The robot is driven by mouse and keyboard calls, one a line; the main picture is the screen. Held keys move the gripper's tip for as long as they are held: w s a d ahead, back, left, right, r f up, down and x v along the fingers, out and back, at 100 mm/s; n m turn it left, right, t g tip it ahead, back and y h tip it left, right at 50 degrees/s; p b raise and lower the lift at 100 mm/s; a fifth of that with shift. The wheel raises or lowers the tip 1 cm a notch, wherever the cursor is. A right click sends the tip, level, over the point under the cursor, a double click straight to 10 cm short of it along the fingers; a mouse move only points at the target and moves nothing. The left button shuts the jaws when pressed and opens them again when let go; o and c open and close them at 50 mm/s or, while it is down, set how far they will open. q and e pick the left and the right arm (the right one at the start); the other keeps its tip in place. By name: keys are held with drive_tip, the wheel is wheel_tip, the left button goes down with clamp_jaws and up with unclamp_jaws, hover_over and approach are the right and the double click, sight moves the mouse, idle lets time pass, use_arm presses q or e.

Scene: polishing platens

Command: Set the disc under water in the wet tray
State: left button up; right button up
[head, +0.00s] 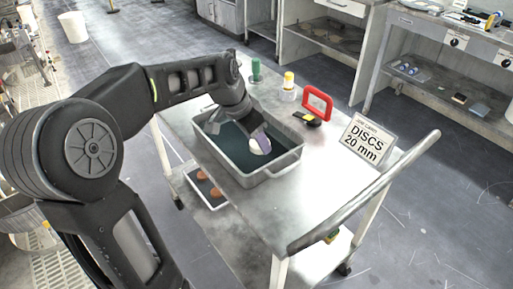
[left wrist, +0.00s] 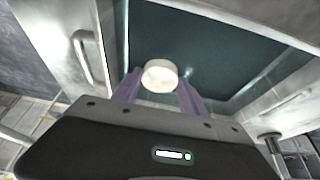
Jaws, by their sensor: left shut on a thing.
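The wet tray (head: 222,165) is a grey metal basin with dark water, standing on a steel cart. Its wall and dark water (left wrist: 225,45) fill the upper right of the left wrist view. My left gripper (head: 257,143) reaches down over the tray. It is shut on a pale round disc (head: 260,146), which shows between the purple fingers in the left wrist view (left wrist: 159,76). The disc looks tilted in the head view. I cannot tell whether it touches the water. My right gripper is not in view.
On the cart behind the tray stand a green-topped item (head: 255,70), a yellow-capped bottle (head: 289,84) and a red frame (head: 317,103). A sign reading "DISCS 20 mm" (head: 366,142) stands at the right. The cart's front right top is clear beside a handle rail (head: 375,188).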

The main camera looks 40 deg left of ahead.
sight(254, 145)
use_arm(q)
drive_tip(key=shift+f, duration=1.7)
drive_tip(key=shift+f, duration=0.1)
drive_tip(key=o, duration=1.5)
drive_tip(key=shift+c, duration=0.2)
drive_tip(key=shift+r, duration=0.4)
drive_tip(key=v, duration=1.1)
drive_tip(key=shift+s+r+p, duration=0.2)
drive_tip(key=shift+p, duration=0.1)
